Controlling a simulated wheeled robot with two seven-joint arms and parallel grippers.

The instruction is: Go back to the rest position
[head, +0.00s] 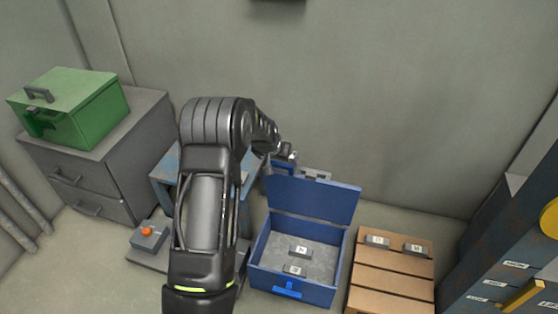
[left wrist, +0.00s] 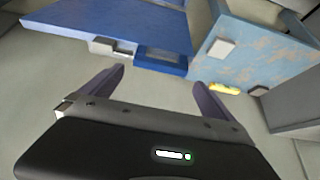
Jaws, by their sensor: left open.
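My left arm reaches up through the middle of the head view and bends over to the right. My left gripper (head: 281,162) is small and partly hidden there, behind the raised lid of the blue box (head: 312,201). In the left wrist view my left gripper (left wrist: 158,80) has its two fingers spread wide with nothing between them. A blue panel (left wrist: 110,24) and a worn light-blue surface (left wrist: 258,48) lie beyond the fingertips, apart from them. My right gripper is not in view.
The open blue box holds small labelled blocks (head: 300,252). A wooden pallet (head: 392,283) with labelled blocks stands right of it. A green box (head: 70,105) sits on a grey cabinet (head: 95,180). An orange button (head: 147,231) is left of my arm. Labelled drawers (head: 490,285) stand far right.

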